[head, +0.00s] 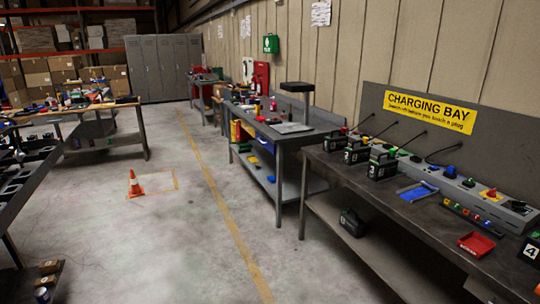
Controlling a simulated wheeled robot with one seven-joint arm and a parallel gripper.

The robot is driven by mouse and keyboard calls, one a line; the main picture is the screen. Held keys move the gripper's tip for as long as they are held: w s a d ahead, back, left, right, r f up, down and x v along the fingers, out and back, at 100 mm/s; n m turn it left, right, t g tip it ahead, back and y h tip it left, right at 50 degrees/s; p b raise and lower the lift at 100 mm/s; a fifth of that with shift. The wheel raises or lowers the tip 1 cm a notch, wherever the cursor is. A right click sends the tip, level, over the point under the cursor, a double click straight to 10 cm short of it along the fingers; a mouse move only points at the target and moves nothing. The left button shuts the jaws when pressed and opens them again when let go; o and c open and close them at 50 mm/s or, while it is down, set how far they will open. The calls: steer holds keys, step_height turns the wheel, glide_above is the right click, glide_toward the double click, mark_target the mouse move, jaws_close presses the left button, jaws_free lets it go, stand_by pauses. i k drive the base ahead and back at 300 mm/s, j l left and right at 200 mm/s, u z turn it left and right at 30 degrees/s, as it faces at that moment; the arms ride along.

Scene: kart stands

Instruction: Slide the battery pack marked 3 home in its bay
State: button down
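Three black battery packs with handles stand in a row on the charging bench: a far one (335,142), a middle one (357,151) and a near one (382,165) with a green top. Their labels are too small to read. Another pack (530,252) at the right edge reads 4 and is partly cut off. A black pack-like thing (352,222) lies on the bench's lower shelf. I cannot tell which pack is marked 3. A dark rack (18,178) with several bay-like openings is at the left edge, partly cut off. My gripper is not in view.
The charging bench (335,172) holds a grey charger strip (462,188), a blue tray (417,191) and a red tray (476,244). A traffic cone (135,184) stands on the floor near a workbench (140,125). The middle aisle is clear.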

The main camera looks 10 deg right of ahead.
mark_target(382, 168)
steer(key=i+l+z, duration=0.1)
steer(key=i+z, duration=0.2)
steer(key=i, duration=0.85)
steer(key=i+l+u, duration=0.2)
steer(key=i+u, duration=0.2)
steer(key=i+l+u, duration=0.6)
steer(key=l+u, duration=0.2)
steer(key=i+l+u, duration=0.2)
steer(key=l, duration=0.15)
steer(key=i+l+u, duration=0.2)
steer(key=l, duration=0.15)
steer(key=k, duration=0.1)
